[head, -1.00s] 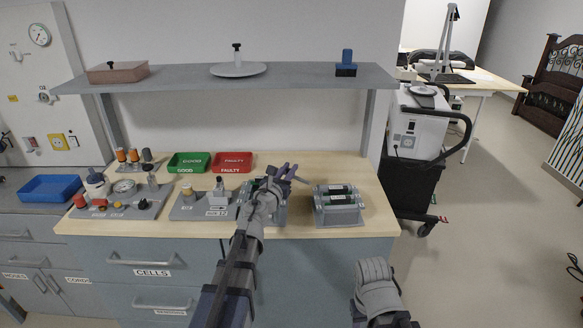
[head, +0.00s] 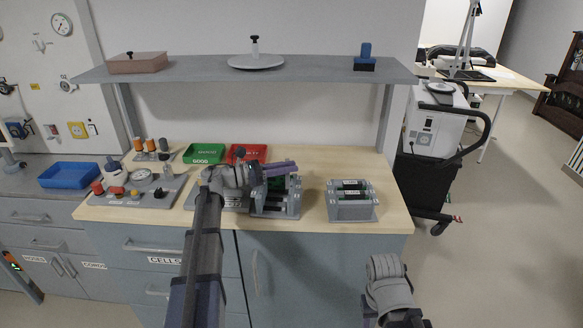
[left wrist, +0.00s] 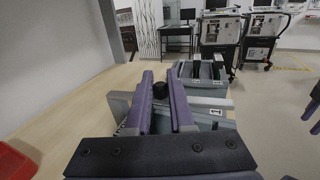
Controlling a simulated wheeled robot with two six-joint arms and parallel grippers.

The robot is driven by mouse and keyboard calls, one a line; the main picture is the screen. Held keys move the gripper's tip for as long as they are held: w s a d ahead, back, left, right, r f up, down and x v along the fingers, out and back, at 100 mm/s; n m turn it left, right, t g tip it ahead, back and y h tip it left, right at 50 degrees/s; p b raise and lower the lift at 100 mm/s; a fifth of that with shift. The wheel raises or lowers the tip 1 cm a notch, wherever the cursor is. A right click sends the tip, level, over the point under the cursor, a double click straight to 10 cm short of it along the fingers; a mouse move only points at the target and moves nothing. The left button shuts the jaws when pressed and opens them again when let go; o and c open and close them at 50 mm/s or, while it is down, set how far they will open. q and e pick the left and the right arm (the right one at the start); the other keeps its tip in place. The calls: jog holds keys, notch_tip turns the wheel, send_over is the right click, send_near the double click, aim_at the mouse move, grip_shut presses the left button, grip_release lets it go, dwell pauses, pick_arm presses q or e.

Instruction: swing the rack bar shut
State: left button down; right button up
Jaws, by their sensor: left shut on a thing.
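My left gripper (head: 296,166) reaches over the left grey rack (head: 276,209) on the wooden bench, its purple fingers pointing right in the head view. In the left wrist view the fingers (left wrist: 161,84) are shut on a black knob (left wrist: 160,91) between their tips. A light grey bar (left wrist: 210,102) shows beside and under the fingers; I take it for the rack bar. The fingers and wrist hide much of it, so its exact angle cannot be told.
A second grey rack (head: 352,208) stands to the right with a bare gap of bench between. Green (head: 204,153) and red (head: 247,151) trays lie behind. A shelf (head: 245,74) spans above. A wheeled cart (head: 430,150) stands right of the bench.

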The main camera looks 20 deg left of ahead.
pick_arm(q)
jog(key=shift+a+m+g+h, duration=0.45)
jog(key=shift+m+g, duration=0.25)
jog(key=shift+g, duration=0.3)
jog(key=c, duration=0.8)
grip_release()
jog(key=shift+s, duration=0.1)
jog(key=shift+o, duration=0.2)
jog(key=v, duration=0.7)
jog(key=shift+s+a, duration=0.1)
jog(key=shift+a, duration=0.2)
jog(key=shift+f, duration=0.1)
